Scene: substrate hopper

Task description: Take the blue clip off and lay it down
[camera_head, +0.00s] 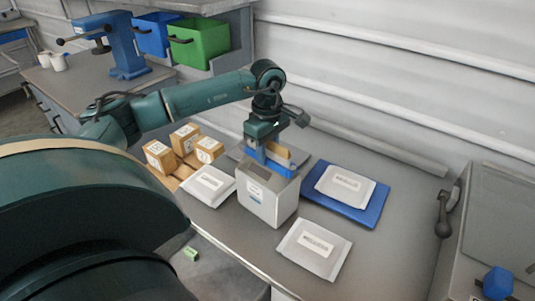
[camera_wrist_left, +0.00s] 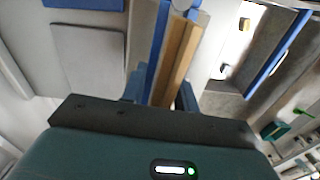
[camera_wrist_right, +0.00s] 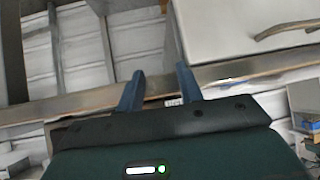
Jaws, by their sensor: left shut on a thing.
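The blue clip (camera_head: 268,162) is a long bar at the top of a light grey hopper box (camera_head: 268,203), beside an upright tan strip (camera_head: 279,152). My left gripper (camera_head: 266,143) comes down from above and is shut on the clip. In the left wrist view, the clip (camera_wrist_left: 158,45) and the tan strip (camera_wrist_left: 177,60) run side by side between the fingers. The fingertips are partly hidden, and I cannot tell whether the clip still touches the box. My right gripper (camera_wrist_right: 160,90) is open and empty in the right wrist view, away from the clip.
A blue mat (camera_head: 315,208) with a white packet (camera_head: 345,185) lies right of the box. Other white packets lie left (camera_head: 209,185) and in front (camera_head: 314,247). Small cardboard boxes (camera_head: 160,156) stand at the left. Bare bench shows at the right (camera_head: 400,215).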

